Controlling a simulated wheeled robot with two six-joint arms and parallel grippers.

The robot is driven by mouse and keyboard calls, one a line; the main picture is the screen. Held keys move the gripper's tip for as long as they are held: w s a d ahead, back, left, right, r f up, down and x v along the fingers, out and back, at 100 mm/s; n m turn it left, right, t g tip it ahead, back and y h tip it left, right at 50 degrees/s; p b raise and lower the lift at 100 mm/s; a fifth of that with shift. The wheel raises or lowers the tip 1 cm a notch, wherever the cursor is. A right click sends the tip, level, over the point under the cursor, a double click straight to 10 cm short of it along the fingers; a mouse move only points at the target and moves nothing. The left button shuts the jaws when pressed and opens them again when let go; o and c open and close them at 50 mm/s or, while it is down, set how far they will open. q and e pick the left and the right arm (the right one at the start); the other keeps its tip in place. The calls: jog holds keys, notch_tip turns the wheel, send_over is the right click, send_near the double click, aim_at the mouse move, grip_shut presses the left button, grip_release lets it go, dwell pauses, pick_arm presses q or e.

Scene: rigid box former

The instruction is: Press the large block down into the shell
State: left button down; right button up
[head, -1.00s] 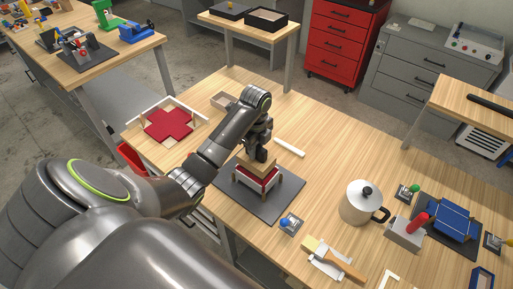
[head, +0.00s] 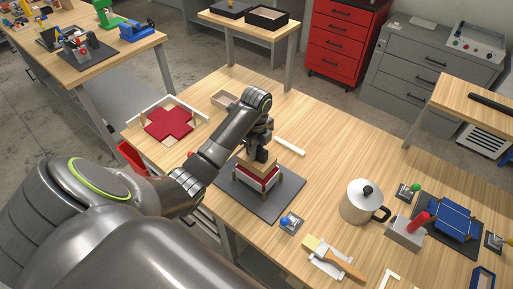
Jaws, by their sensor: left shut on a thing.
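The large block (head: 246,165), light wood with a flat top, sits over the red-and-white shell (head: 262,184) on the dark grey base mat (head: 284,203). Its lower part is at the shell's opening, and how deep it is inside cannot be told. My left gripper (head: 260,157) points down over the block and is shut on its upper part. The fingertips are partly hidden by the gripper body. My right gripper is not in view.
A red cross-shaped sheet (head: 168,125) lies in a white frame at the left. A small wooden box (head: 224,98) stands behind my arm. A white kettle (head: 360,203), a blue-knobbed piece (head: 291,223) and a brush (head: 340,262) are to the right.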

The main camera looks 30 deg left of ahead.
aim_at(256, 162)
pick_arm(q)
jog(key=shift+f+b, duration=0.35)
jog(key=shift+f, duration=0.85)
dwell(0.6)
jog(key=shift+f+b, duration=0.75)
jog(key=shift+f, duration=0.8)
jog(key=shift+s+f+p, duration=0.1)
jog(key=shift+s+p, duration=0.15)
jog(key=shift+p, duration=0.05)
dwell(0.6)
jog(key=shift+s+d+f, duration=0.1)
jog(key=shift+f, duration=0.05)
dwell(1.0)
